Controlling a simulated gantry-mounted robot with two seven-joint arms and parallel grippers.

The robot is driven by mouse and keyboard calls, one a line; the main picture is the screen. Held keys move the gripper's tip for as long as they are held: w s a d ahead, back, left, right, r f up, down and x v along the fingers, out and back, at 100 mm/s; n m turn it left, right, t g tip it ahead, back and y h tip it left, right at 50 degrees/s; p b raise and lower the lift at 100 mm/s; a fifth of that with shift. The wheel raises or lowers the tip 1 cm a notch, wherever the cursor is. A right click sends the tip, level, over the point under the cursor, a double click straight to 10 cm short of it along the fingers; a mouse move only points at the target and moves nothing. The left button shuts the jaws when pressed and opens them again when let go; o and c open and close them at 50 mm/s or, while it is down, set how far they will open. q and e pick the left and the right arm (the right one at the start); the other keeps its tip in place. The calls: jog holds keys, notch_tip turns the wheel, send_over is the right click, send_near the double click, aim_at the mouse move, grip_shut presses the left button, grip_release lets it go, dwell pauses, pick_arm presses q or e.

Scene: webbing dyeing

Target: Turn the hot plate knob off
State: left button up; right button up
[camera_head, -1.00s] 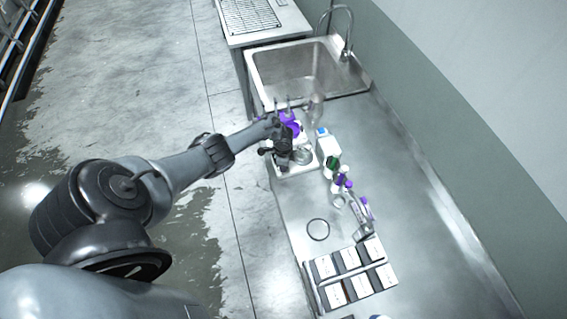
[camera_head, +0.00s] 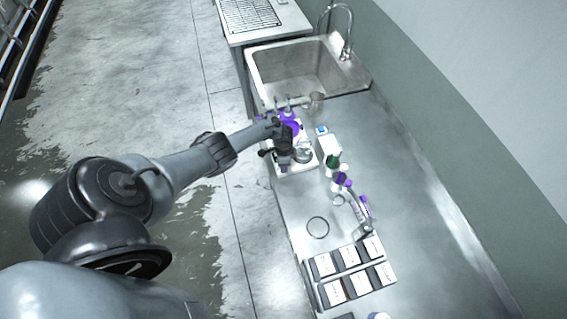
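The hot plate (camera_head: 312,164) is a small white unit on the steel counter, just in front of the sink. A clear glass vessel (camera_head: 303,153) is on it or right beside it. My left arm reaches in from the left, and my dark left gripper (camera_head: 285,150) is over the hot plate's left side. The gripper covers part of the plate, and the knob cannot be made out. The fingers are too small and dark to show whether they are open or shut. My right gripper is not in view.
A purple item (camera_head: 291,127) is just behind the gripper. A glass beaker (camera_head: 316,101) stands by the sink (camera_head: 262,78). A white bottle (camera_head: 328,144) and several capped bottles stand to the right. A rack of white boxes (camera_head: 350,289) is nearer. The counter's right side is clear.

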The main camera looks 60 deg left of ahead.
pick_arm(q)
jog(key=shift+o, duration=0.2)
jog(key=shift+r, duration=0.3)
notch_tip(320, 180, up, 10)
jog(key=p, duration=0.3)
jog(key=shift+p, duration=0.4)
jog(key=shift+r, duration=0.1)
